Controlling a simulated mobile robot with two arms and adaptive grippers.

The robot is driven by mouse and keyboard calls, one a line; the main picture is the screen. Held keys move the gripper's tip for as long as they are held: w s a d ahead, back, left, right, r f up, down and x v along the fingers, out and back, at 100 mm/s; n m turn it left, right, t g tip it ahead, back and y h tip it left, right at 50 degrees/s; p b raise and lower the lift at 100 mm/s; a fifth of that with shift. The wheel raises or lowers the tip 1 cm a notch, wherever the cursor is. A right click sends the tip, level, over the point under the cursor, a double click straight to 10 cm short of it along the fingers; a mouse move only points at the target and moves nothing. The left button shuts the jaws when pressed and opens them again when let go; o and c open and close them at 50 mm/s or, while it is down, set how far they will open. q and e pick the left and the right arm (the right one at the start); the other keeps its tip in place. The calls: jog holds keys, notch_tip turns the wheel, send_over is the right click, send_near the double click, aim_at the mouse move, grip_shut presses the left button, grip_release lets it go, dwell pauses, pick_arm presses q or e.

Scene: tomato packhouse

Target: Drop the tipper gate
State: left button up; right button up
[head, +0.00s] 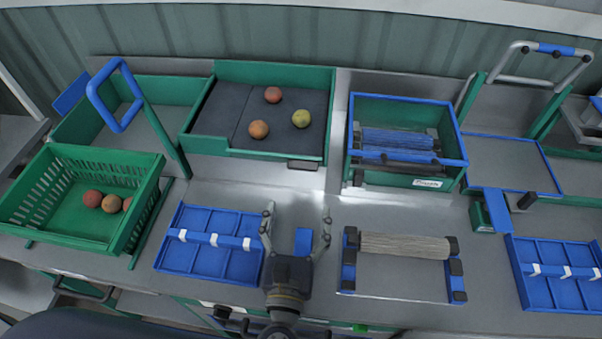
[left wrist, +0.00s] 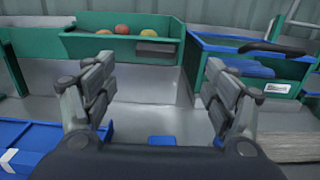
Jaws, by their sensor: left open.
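The green tipper tray (head: 325,110) stands at the back, with a dark floor and three tomatoes (head: 273,95) on it. Its green front board (head: 240,153), which looks like the gate, is up and carries a dark handle (head: 302,164). In the left wrist view the board (left wrist: 105,48) and handle (left wrist: 155,48) are ahead, beyond the fingertips. My left gripper (head: 296,218) is open and empty over the steel bench, in front of the tray and apart from the handle. It also shows in the left wrist view (left wrist: 158,85). My right gripper is out of view.
A green crate (head: 60,158) with tomatoes stands at left. A blue divided tray (head: 205,262) lies beside my gripper. A roller frame (head: 400,297) and a blue-rimmed green bin (head: 408,98) are to the right. Bare bench (head: 240,190) lies before the tipper.

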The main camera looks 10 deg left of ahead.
aim_at(302, 169)
pick_arm(q)
jog(key=w+p, duration=0.1)
jog(key=w, duration=0.2)
jog(key=w+p, duration=0.1)
jog(key=w, duration=0.2)
jog(key=w+p, duration=0.1)
jog(key=w, duration=0.3)
jog(key=shift+w+a, duration=0.1)
jog(key=shift+a, duration=0.25)
jog(key=shift+w+f, duration=0.1)
jog(key=shift+w, duration=0.45)
jog(key=c, duration=1.1)
